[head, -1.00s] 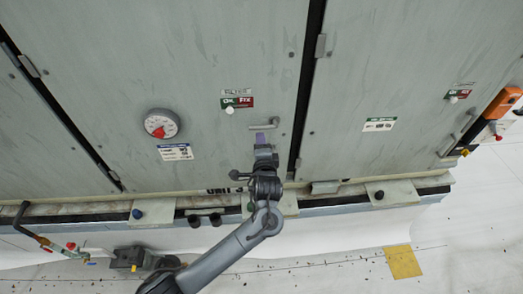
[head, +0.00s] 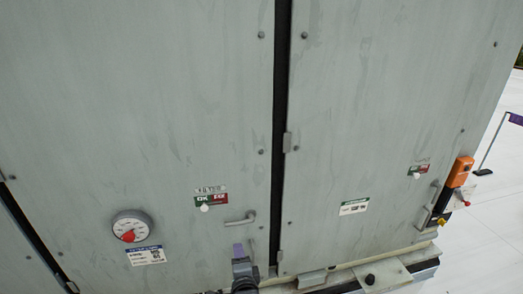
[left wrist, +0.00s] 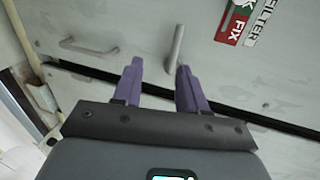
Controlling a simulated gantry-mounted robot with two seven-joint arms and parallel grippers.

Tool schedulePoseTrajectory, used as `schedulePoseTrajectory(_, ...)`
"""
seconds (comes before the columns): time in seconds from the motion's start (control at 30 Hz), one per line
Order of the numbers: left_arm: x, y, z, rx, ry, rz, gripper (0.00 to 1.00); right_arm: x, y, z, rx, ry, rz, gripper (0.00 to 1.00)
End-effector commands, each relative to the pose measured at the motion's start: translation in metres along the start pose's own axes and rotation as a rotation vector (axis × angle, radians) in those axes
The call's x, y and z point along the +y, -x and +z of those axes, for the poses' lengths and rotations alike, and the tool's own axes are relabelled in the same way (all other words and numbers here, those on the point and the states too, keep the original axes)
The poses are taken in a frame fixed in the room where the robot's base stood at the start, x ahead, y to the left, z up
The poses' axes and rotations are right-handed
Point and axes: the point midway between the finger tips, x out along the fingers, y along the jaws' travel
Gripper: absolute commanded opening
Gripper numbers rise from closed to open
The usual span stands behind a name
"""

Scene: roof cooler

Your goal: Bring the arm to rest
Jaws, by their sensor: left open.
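My left gripper (head: 239,250) shows at the bottom of the head view, just below the bar handle (head: 241,219) of the grey cabinet door (head: 150,110). In the left wrist view its two purple fingers (left wrist: 158,72) are spread apart with nothing held between them. The handle (left wrist: 175,48) shows beyond the fingertips, close to the right-hand finger; I cannot tell the exact gap. Most of my left arm is cut off by the lower edge of the head view. My right gripper is in neither view.
A round gauge (head: 131,226) with a red mark is left of the gripper. A green and red OK/FIX tag (head: 212,200) is above the handle. An orange box (head: 460,171) is at the cabinet's right edge. Pale floor (head: 492,235) lies open to the right.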

Motion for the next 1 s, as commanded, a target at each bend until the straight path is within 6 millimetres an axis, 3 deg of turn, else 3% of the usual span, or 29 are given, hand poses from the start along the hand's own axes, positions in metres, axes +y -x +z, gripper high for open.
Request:
schedulePoseTrajectory(0.13, 0.071, 0.014, 0.016, -0.02, -0.022, 0.109, 0.42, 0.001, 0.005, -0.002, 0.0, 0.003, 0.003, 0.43)
schedulePoseTrajectory(0.23, 0.131, 0.035, 0.041, -0.045, -0.009, 0.214, 0.42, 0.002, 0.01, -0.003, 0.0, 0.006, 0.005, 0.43)
schedulePoseTrajectory(0.4, 0.213, 0.095, 0.083, -0.035, 0.066, 0.418, 0.42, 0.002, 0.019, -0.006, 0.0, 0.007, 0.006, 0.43)
schedulePoseTrajectory(0.53, 0.25, 0.148, 0.116, -0.031, 0.21, 0.584, 0.42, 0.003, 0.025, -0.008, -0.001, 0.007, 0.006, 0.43)
schedulePoseTrajectory(0.63, 0.261, 0.191, 0.143, -0.049, 0.357, 0.705, 0.42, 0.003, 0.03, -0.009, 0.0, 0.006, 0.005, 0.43)
schedulePoseTrajectory(0.73, 0.253, 0.233, 0.173, -0.091, 0.513, 0.811, 0.42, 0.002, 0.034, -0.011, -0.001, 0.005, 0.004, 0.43)
schedulePoseTrajectory(0.9, 0.207, 0.284, 0.211, -0.2, 0.746, 0.916, 0.42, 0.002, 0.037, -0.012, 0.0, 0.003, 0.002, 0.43)
schedulePoseTrajectory(1.0, 0.174, 0.295, 0.22, -0.26, 0.852, 0.924, 0.42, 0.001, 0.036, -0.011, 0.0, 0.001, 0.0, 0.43)
